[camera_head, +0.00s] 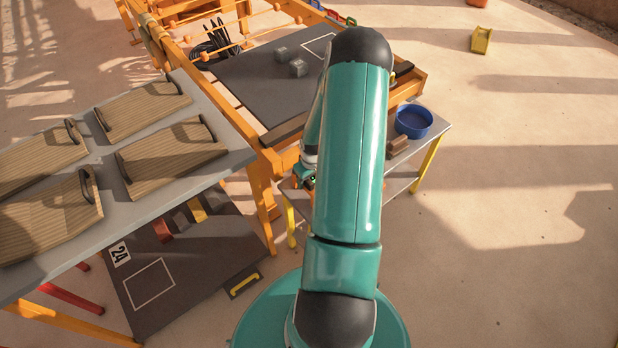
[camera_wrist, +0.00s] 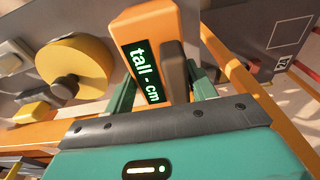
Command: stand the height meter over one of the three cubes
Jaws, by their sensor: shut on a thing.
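The height meter (camera_wrist: 150,45) is an orange device with a dark display reading "tall - cm" in green. It sits between the teal fingers of my gripper (camera_wrist: 163,88) in the wrist view, and my gripper is shut on it. Two small grey cubes, one nearer (camera_head: 298,68) and one farther (camera_head: 281,54), rest on the dark board (camera_head: 250,85) at the top of the head view. No third cube can be made out on that board, part of which my arm hides. In the head view my gripper (camera_head: 308,180) is low behind my arm, mostly hidden.
A grey bench (camera_head: 130,200) with handled wooden boards is at left. Below it, a dark panel (camera_head: 190,285) marked 24 holds several blocks. A blue bowl (camera_head: 413,121) and a brown block (camera_head: 398,147) sit on a low shelf. The floor at right is mostly clear.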

